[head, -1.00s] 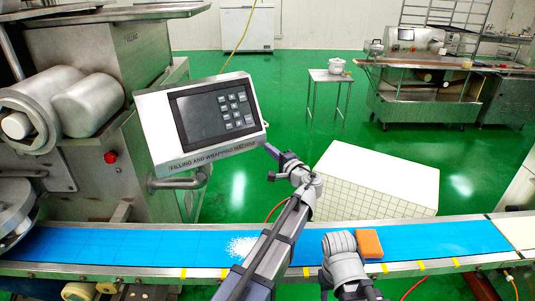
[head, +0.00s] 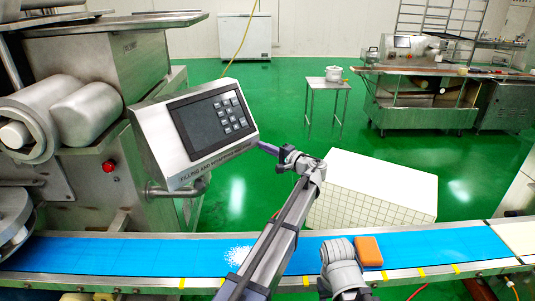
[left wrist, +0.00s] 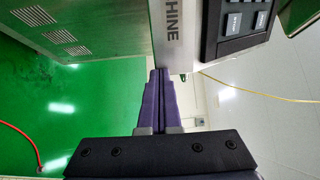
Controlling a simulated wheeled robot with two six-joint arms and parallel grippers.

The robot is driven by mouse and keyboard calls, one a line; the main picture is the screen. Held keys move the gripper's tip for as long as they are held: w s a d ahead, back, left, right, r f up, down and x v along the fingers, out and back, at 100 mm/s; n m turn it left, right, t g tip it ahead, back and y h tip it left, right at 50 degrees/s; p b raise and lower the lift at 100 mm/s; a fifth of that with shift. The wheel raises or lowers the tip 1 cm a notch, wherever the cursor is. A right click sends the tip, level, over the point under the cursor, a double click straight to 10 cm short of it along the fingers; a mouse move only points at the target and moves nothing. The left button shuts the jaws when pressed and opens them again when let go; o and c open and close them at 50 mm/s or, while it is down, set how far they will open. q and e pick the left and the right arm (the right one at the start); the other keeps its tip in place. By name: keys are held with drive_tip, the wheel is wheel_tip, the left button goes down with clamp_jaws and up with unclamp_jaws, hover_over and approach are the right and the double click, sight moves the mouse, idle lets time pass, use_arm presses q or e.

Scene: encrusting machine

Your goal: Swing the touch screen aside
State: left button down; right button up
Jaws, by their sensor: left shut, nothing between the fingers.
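The touch screen (head: 205,122) is a dark panel with grey buttons in a metal housing, on a bent arm beside the machine at left. Its face is tilted in the head view. My left gripper (head: 266,148) is shut and empty at the housing's lower right corner. In the left wrist view, the purple fingers of my left gripper (left wrist: 160,74) are together, with their tips at the edge of the screen housing (left wrist: 178,45). Whether they touch it is hard to tell. My right gripper does not show.
A blue conveyor belt (head: 140,255) crosses the front, with white powder (head: 238,254) and an orange block (head: 368,251) on it. A white tiled box (head: 375,185) stands behind the belt. The machine's steel body (head: 110,65) is at left. Green floor is open behind the screen.

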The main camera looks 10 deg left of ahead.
use_arm(q)
drive_tip(key=shift+w+a+n+g+y, duration=0.3)
drive_tip(key=shift+w+a+g, duration=0.2)
drive_tip(key=shift+w+a, duration=0.5)
drive_tip(key=shift+w+a+n+g+y, duration=0.2)
drive_tip(key=shift+w+a+n+g, duration=0.25)
drive_tip(key=shift+w+a, duration=0.5)
drive_tip(key=shift+w+d, duration=0.15)
